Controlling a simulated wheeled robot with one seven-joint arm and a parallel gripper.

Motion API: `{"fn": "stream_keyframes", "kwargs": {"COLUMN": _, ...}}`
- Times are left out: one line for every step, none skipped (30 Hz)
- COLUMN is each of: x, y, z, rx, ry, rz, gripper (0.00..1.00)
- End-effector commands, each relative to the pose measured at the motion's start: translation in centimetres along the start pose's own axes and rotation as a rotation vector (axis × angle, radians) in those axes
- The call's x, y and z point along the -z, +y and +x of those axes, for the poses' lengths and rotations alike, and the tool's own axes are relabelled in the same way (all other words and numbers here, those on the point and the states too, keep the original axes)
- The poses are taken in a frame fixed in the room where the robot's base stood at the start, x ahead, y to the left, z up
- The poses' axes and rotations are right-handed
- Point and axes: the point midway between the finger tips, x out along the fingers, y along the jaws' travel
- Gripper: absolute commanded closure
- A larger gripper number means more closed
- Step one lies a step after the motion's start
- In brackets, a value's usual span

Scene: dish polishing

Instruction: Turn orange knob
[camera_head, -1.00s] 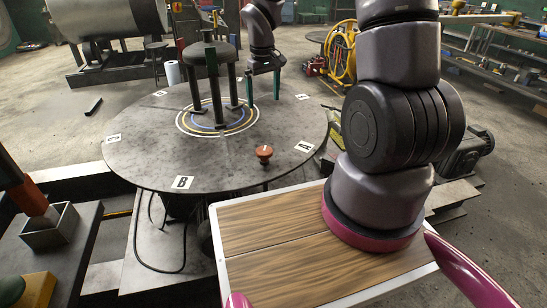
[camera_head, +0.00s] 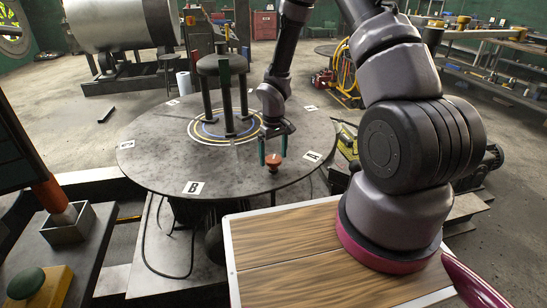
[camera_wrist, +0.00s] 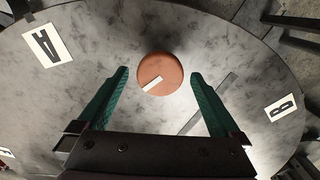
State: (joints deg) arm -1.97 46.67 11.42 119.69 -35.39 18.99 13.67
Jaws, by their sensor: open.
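The orange knob (camera_head: 274,160) stands near the front edge of the round grey table (camera_head: 150,165), between the labels A (camera_head: 313,156) and B (camera_head: 193,187). In the wrist view the knob (camera_wrist: 160,74) is a round orange disc with a pale strip on its top. My gripper (camera_head: 273,148) has green fingers and is open and empty. It is above the knob in the head view. In the wrist view the open fingers (camera_wrist: 158,90) lie to either side of the knob, with the knob slightly beyond the tips.
A dark round stool-like stand (camera_head: 222,65) with several legs stands on coloured rings at the table's middle. My wooden-topped base is in front. A block with a green button (camera_head: 27,285) is at lower left. The table around the knob is clear.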

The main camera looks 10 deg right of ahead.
Motion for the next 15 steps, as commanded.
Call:
{"fn": "stream_keyframes", "kwargs": {"x": -0.03, "y": -0.03, "z": 0.42, "rx": 0.0, "ry": -0.002, "rz": -0.001, "gripper": 0.0}}
{"fn": "stream_keyframes", "kwargs": {"x": -0.01, "y": -0.03, "z": 0.56, "rx": 0.0, "ry": -0.001, "rz": -0.001, "gripper": 0.0}}
{"fn": "stream_keyframes", "kwargs": {"x": 0.01, "y": -0.04, "z": 0.7, "rx": 0.0, "ry": 0.0, "rz": -0.001, "gripper": 0.0}}
{"fn": "stream_keyframes", "kwargs": {"x": 0.03, "y": -0.04, "z": 0.77, "rx": 0.0, "ry": 0.001, "rz": -0.001, "gripper": 0.0}}
{"fn": "stream_keyframes", "kwargs": {"x": 0.03, "y": -0.04, "z": 0.82, "rx": 0.0, "ry": 0.001, "rz": -0.001, "gripper": 0.0}}
{"fn": "stream_keyframes", "kwargs": {"x": 0.04, "y": -0.03, "z": 0.86, "rx": 0.0, "ry": 0.001, "rz": -0.001, "gripper": 0.0}}
{"fn": "stream_keyframes", "kwargs": {"x": 0.04, "y": -0.03, "z": 0.86, "rx": 0.0, "ry": 0.001, "rz": -0.001, "gripper": 0.0}}
{"fn": "stream_keyframes", "kwargs": {"x": 0.04, "y": -0.02, "z": 0.86, "rx": 0.0, "ry": 0.001, "rz": -0.001, "gripper": 0.0}}
{"fn": "stream_keyframes", "kwargs": {"x": 0.04, "y": -0.02, "z": 0.85, "rx": 0.0, "ry": 0.001, "rz": -0.001, "gripper": 0.0}}
{"fn": "stream_keyframes", "kwargs": {"x": 0.03, "y": -0.02, "z": 0.85, "rx": 0.0, "ry": 0.001, "rz": -0.001, "gripper": 0.0}}
{"fn": "stream_keyframes", "kwargs": {"x": 0.03, "y": -0.02, "z": 0.84, "rx": 0.0, "ry": 0.001, "rz": 0.0, "gripper": 0.0}}
{"fn": "stream_keyframes", "kwargs": {"x": 0.02, "y": -0.02, "z": 0.84, "rx": 0.0, "ry": 0.001, "rz": 0.0, "gripper": 0.04}}
{"fn": "stream_keyframes", "kwargs": {"x": 0.02, "y": -0.02, "z": 0.84, "rx": 0.0, "ry": 0.001, "rz": 0.0, "gripper": 0.15}}
{"fn": "stream_keyframes", "kwargs": {"x": 0.02, "y": -0.02, "z": 0.84, "rx": 0.0, "ry": 0.001, "rz": 0.0, "gripper": 0.27}}
{"fn": "stream_keyframes", "kwargs": {"x": 0.02, "y": -0.02, "z": 0.84, "rx": 0.0, "ry": 0.001, "rz": 0.0, "gripper": 0.42}}
